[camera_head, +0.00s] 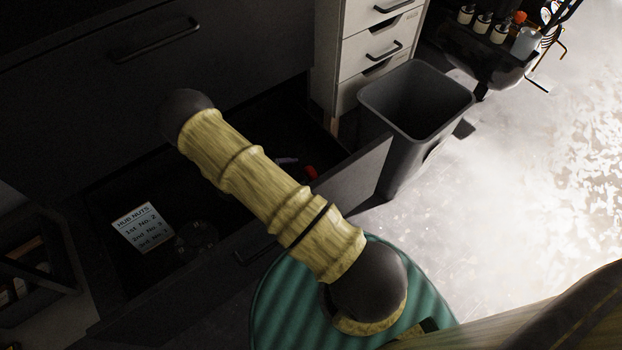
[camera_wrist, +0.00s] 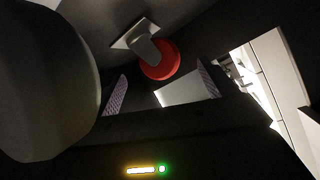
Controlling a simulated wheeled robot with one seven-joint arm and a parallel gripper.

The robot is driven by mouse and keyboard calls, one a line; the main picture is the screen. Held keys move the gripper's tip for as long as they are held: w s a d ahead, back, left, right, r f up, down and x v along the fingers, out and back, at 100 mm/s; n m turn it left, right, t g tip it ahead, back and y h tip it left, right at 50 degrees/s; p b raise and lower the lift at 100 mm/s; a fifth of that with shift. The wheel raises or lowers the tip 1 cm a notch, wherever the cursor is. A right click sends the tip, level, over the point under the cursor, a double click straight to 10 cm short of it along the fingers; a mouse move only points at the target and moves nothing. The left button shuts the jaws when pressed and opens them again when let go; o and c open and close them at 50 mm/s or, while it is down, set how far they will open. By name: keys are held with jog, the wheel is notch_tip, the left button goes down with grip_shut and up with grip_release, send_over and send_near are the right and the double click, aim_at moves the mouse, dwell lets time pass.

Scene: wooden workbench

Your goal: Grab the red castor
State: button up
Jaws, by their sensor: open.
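The red castor (camera_wrist: 160,62) shows in the wrist view with its red wheel toward me and a pale grey bracket and plate behind it. My gripper (camera_wrist: 160,88) is open, with one finger left and one right in the picture. The castor appears between and just above the fingertips in the picture, and nothing is held. I cannot tell how far apart in depth they are. In the head view a small red piece (camera_head: 311,172) shows inside the open dark drawer (camera_head: 345,180), partly hidden by my arm. My gripper is not clearly seen there.
The drawer's walls surround the castor. A white "HUB NUTS" card (camera_head: 143,228) and a dark round object (camera_head: 196,238) lie in the drawer's left part. A grey bin (camera_head: 400,130) stands beside the drawer's right end, before a white drawer cabinet (camera_head: 355,50).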

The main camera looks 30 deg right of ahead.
aim_at(307, 175)
jog(key=b+x, duration=0.2)
jog(key=x, duration=0.1)
jog(key=shift+d+f, duration=0.25)
jog(key=shift+f, duration=0.05)
jog(key=shift+d, duration=0.3)
jog(key=c, duration=1.2)
